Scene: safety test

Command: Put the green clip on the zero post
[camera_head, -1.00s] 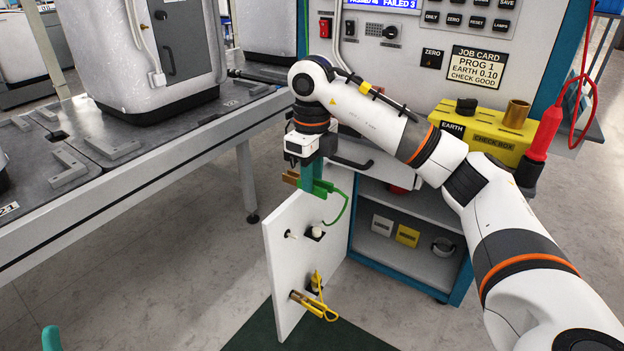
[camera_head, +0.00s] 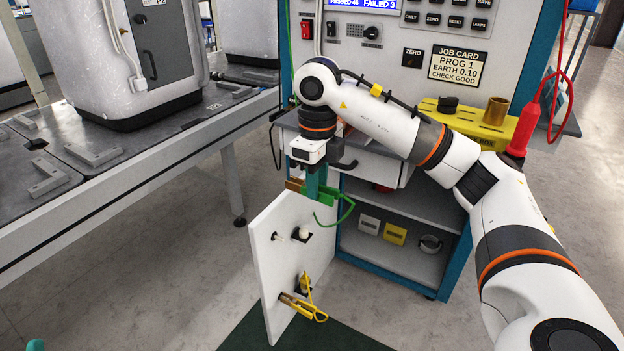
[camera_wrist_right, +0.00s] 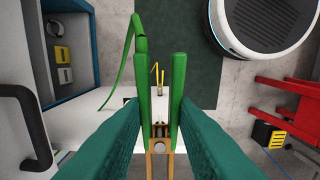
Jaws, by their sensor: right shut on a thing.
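My right gripper (camera_head: 314,190) points down above a white panel (camera_head: 268,275) standing out from the test bench. Its teal fingers are shut on the green clip (camera_head: 325,193); a green lead loops from it. In the right wrist view the gripper (camera_wrist_right: 160,112) shows the clip's green handles (camera_wrist_right: 178,85) between the fingers, with copper-coloured jaws (camera_wrist_right: 160,162) towards the bottom. A brass post (camera_head: 288,298) low on the panel carries a yellow clip (camera_head: 312,312). A teal tip of my left gripper (camera_head: 36,345) barely shows.
White-tipped studs (camera_head: 303,233) stick out of the panel. A yellow check box (camera_head: 455,117) with a brass cylinder (camera_head: 495,110) and a red probe (camera_head: 530,120) are at the right. A grey bench (camera_head: 120,180) runs along the left. An open shelf lies behind the panel.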

